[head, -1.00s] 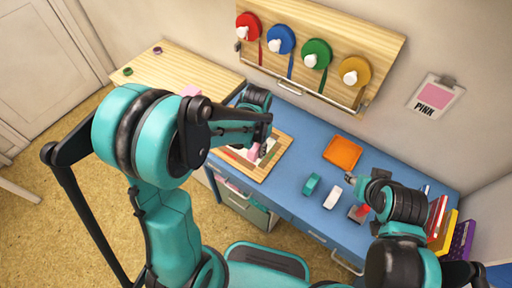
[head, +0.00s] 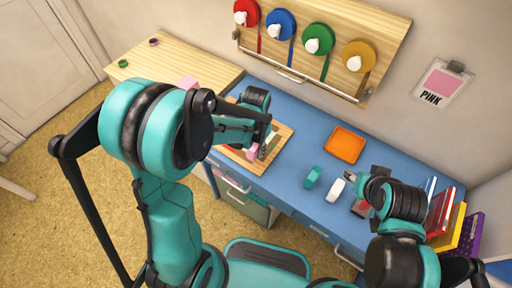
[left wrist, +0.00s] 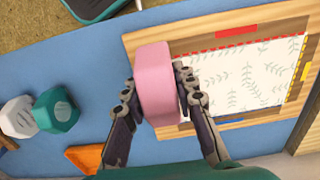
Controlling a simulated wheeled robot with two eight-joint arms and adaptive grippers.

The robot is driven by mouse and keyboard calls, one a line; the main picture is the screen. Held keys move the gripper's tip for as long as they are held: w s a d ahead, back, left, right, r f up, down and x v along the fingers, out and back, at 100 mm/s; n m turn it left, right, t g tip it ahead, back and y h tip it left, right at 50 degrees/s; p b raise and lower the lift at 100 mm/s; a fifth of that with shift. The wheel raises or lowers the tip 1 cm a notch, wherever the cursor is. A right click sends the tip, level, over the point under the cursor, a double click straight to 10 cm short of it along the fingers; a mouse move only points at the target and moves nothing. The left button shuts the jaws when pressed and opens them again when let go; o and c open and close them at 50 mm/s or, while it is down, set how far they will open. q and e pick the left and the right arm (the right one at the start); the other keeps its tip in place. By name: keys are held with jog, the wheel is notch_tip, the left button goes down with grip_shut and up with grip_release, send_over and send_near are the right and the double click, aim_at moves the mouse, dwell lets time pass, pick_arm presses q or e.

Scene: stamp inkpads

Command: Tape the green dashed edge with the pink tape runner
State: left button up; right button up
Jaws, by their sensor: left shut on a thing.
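The pink tape runner (left wrist: 156,82) is between the two fingers of my left gripper (left wrist: 157,98) in the left wrist view, and the gripper is shut on it. The runner covers part of the left side of a wood-framed board (left wrist: 137,40) holding a leaf-patterned sheet (left wrist: 250,75). A red dashed edge (left wrist: 250,42) runs along the sheet's top side. The green dashed edge cannot be made out; the runner hides much of the sheet's left side. In the head view the runner (head: 252,153) is over the board's front part. My right gripper (head: 350,176) is near the white block, its jaws unclear.
On the blue desk stand a teal block (head: 313,176), a white block (head: 335,189) and an orange tray (head: 344,145). Books (head: 441,212) stand at the right end. A wall rack (head: 310,40) holds several coloured rolls. A pink block (head: 188,82) is on the wooden table.

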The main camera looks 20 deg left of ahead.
aim_at(274, 138)
pick_arm(q)
jog(key=shift+f+b, duration=1.25)
jog(key=shift+f, duration=0.45)
jog(key=shift+f+b, duration=0.7)
jog(key=shift+f, duration=0.05)
jog(key=shift+w, duration=0.1)
jog(key=shift+w+d, duration=0.35)
jog(key=shift+w, duration=0.55)
jog(key=shift+w+d, duration=0.35)
jog(key=shift+w, duration=0.5)
jog(key=shift+w, duration=0.1)
jog(key=shift+w+d+b, duration=0.15)
jog(key=shift+w+d, duration=0.15)
jog(key=shift+w, duration=0.55)
jog(key=shift+w+d+b, duration=0.15)
jog(key=shift+w+d, duration=0.15)
jog(key=shift+w, duration=0.5)
jog(key=shift+w+d, duration=0.25)
jog(key=shift+w, duration=0.4)
jog(key=shift+w+d, duration=0.25)
jog(key=shift+w, duration=0.45)
jog(key=shift+w+d, duration=0.25)
jog(key=shift+w, duration=0.4)
jog(key=shift+w, duration=0.1)
